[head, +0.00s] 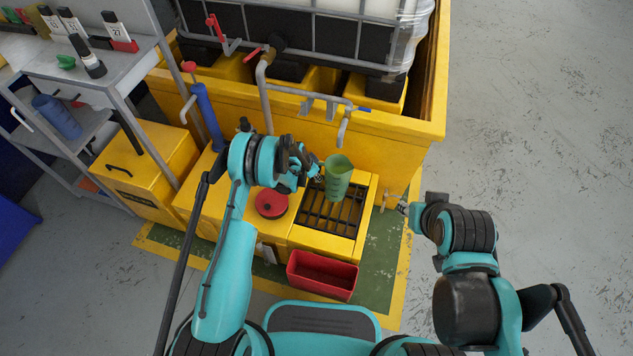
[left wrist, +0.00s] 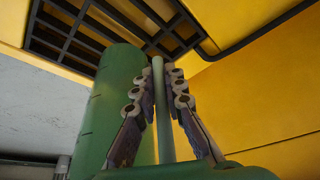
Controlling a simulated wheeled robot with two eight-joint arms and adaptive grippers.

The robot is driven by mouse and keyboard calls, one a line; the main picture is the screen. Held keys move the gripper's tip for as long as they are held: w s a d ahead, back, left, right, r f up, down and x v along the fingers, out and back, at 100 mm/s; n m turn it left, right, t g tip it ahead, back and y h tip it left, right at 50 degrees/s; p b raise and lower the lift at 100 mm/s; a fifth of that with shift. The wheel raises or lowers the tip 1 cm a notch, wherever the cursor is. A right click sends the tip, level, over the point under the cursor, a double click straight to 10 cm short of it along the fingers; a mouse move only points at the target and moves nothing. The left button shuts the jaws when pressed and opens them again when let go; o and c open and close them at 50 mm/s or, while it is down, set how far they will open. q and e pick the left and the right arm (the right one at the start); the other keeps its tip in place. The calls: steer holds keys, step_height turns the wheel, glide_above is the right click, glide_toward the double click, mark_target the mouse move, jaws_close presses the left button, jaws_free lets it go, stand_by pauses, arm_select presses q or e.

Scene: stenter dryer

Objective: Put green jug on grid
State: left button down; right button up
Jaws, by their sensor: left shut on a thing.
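The green jug (head: 338,178) is upright at the back part of the black grid (head: 331,211) in the head view. I cannot tell whether its base touches the grid. My left gripper (head: 314,169) is to the left of the jug and shut on its handle. In the left wrist view the fingers (left wrist: 160,105) close around the thin green handle, beside the jug's body (left wrist: 115,105). The grid (left wrist: 110,25) shows beyond the jug there. My right gripper (head: 403,208) is right of the yellow unit, small and partly hidden by its wrist; its fingers are unclear.
A red round lid (head: 271,204) lies left of the grid. A red bin (head: 322,276) is in front of it. A bent grey pipe (head: 264,95) and a tap spout (head: 343,130) hang close behind the jug. A shelf with bottles (head: 93,60) stands at upper left.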

arm_select(q)
step_height(320, 180, down, 3)
steer(key=shift+f+b, duration=0.1)
steer(key=shift+b, duration=0.45)
steer(key=c, duration=1.6)
jaws_free()
